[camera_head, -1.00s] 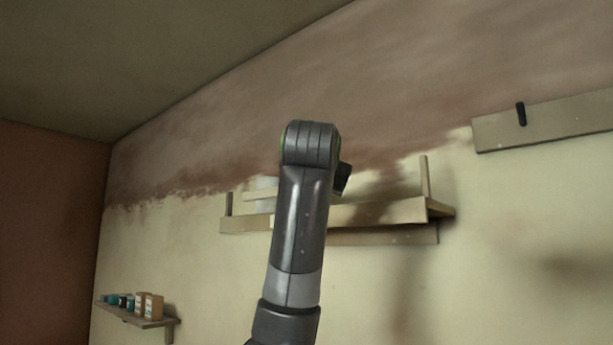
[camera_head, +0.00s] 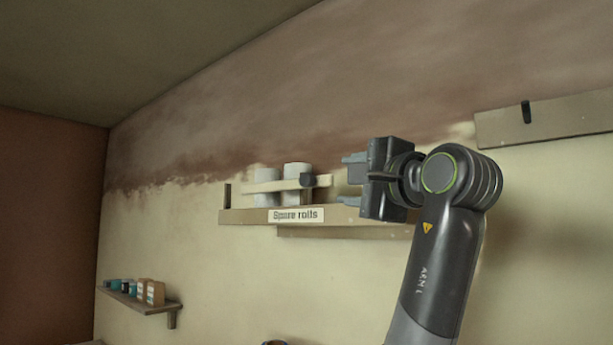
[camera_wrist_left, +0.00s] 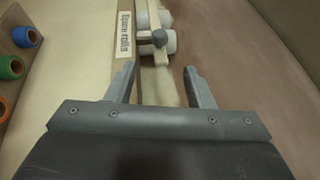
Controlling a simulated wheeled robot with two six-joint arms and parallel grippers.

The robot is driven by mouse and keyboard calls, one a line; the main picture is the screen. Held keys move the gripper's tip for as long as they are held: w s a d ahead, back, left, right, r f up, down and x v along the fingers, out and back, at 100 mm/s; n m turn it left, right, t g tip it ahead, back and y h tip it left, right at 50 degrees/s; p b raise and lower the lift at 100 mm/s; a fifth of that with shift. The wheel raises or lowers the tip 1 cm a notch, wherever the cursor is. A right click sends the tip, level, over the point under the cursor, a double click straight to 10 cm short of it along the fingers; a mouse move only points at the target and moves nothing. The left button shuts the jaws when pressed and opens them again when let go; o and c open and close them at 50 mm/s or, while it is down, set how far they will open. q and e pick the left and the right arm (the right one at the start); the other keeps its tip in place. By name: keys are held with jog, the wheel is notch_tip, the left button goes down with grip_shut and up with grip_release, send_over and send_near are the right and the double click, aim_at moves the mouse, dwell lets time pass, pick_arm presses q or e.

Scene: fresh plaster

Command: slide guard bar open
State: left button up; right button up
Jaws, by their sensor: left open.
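The guard bar (camera_head: 275,186) is a pale bar running across the front of white rolls (camera_head: 297,170) on a wall shelf labelled "Spare rolls" (camera_head: 296,214). A dark round knob (camera_head: 307,180) sits near the bar's right end. My left gripper (camera_head: 346,179) is open, just right of the knob and apart from it, with its fingers pointing left. In the left wrist view the knob (camera_wrist_left: 160,38) lies ahead, between the lines of the open fingers (camera_wrist_left: 160,68), with nothing between the tips. My right gripper is out of view.
A small shelf with bottles and boxes (camera_head: 151,292) is on the wall at lower left. A board with a dark peg (camera_head: 526,112) is at upper right. Blue, green and orange round items (camera_wrist_left: 11,68) show at the left of the wrist view.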

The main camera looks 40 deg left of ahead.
aim_at(309, 179)
pick_arm(q)
jog(key=p+x, duration=0.7)
jog(key=x, duration=0.7)
jog(key=shift+a+r+p, duration=0.2)
jog(key=shift+a+p, duration=0.15)
jog(key=shift+a, duration=0.05)
jog(key=shift+w+a, duration=0.4)
jog(key=shift+a, duration=0.25)
jog(key=shift+f, duration=0.1)
grip_shut()
